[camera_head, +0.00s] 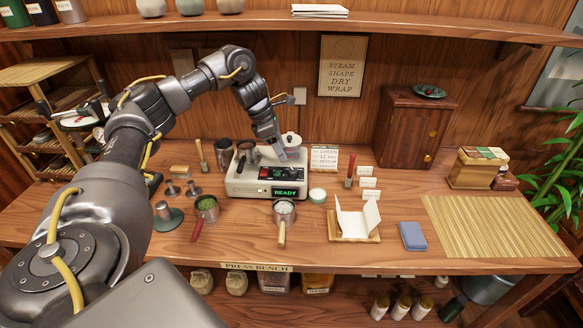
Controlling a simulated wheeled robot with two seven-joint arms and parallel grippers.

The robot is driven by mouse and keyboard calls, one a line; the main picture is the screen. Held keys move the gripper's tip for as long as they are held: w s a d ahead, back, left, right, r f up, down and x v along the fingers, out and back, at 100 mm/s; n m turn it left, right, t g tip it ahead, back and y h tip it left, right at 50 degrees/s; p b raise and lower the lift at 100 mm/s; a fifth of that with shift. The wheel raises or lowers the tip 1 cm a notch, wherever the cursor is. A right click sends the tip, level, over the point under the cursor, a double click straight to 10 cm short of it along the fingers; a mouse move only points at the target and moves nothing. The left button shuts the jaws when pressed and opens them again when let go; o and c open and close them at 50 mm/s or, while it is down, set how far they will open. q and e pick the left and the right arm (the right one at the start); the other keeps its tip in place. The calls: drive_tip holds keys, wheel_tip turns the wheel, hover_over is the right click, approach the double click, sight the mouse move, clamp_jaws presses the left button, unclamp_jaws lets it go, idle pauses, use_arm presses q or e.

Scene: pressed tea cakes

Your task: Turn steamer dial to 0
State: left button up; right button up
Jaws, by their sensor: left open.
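The steamer (240,185) is a pale box on the wooden bench. Its front shows a green READY display (286,193) and a small dark panel above it with red and green marks. My left arm reaches in from the left, and my left gripper (287,154) points down at the steamer's top right part. The gripper is open. I cannot make out the dial or its setting; the gripper may cover it. My right gripper is not in view.
Pans with strainers (284,208) and tampers stand in front and left of the steamer. A bamboo mat (490,225) fills the right.

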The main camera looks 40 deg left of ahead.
sight(293, 170)
use_arm(q)
drive_tip(key=p+x, duration=0.1)
drive_tip(key=x, duration=0.6)
drive_tip(key=shift+w+f+p, duration=0.1)
drive_tip(key=shift+f+p, duration=0.1)
drive_tip(key=shift+p, duration=0.1)
drive_tip(key=shift+w+d+f, duration=0.1)
drive_tip(key=shift+f, duration=0.2)
drive_tip(key=shift+w+d+f, duration=0.1)
drive_tip(key=shift+w+f, duration=0.05)
drive_tip(key=shift+f, duration=0.15)
drive_tip(key=c, duration=1)
drive_tip(key=shift+o, duration=0.2)
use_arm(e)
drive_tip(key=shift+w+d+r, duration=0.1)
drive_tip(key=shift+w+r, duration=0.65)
